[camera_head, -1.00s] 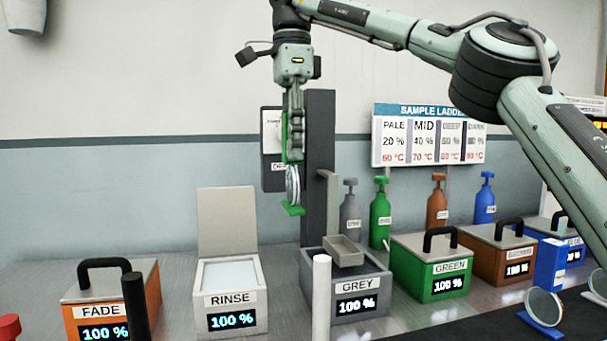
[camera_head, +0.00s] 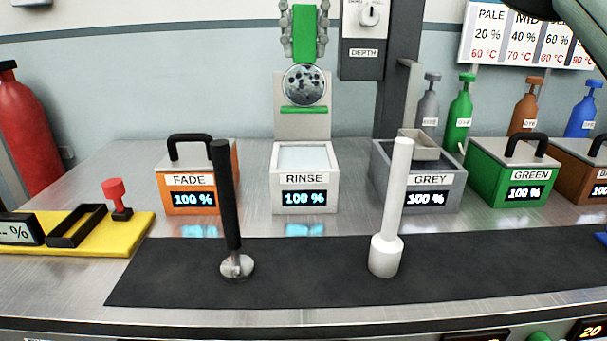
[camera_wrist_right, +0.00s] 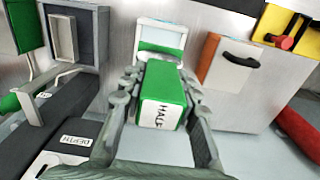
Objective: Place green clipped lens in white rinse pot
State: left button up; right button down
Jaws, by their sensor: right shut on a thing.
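The green clipped lens (camera_head: 304,85) hangs upright below my right gripper (camera_head: 304,48). The gripper is shut on the green clip, with a finger on each side. A green strip runs under the round glass. The white rinse pot (camera_head: 304,198) stands below in the head view, its lid (camera_head: 302,126) raised behind and pale liquid inside. The lens shows in front of the lid, above the pot's opening and apart from it. In the right wrist view the clip (camera_wrist_right: 165,95) reads HALF, and the rinse pot (camera_wrist_right: 162,36) lies beyond it. My left gripper is out of view.
The closed orange fade pot (camera_head: 200,190) stands left of the rinse pot. The grey pot (camera_head: 418,190) stands right, with a small tray on top. A black rod (camera_head: 228,195) and a white rod (camera_head: 396,185) rise from the dark mat (camera_head: 310,270) in front.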

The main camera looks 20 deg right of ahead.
aim_at(305, 107)
notch_tip(305, 107, down, 3)
jog(key=shift+f, duration=0.1)
notch_tip(305, 107, down, 5)
jog(key=shift+f+b, duration=0.1)
jog(key=shift+b, duration=1.05)
notch_tip(305, 107, down, 5)
jog(key=shift+r, duration=0.1)
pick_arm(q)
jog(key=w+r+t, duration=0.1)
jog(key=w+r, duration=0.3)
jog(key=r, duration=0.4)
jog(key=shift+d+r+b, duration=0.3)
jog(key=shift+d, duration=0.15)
pick_arm(e)
jog(key=shift+f, duration=2.3)
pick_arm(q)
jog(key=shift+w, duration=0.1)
pick_arm(e)
jog(key=shift+f, duration=0.2)
jog(key=c, duration=1.1)
grip_release()
jog(key=shift+c, duration=0.2)
jog(key=shift+r, duration=0.1)
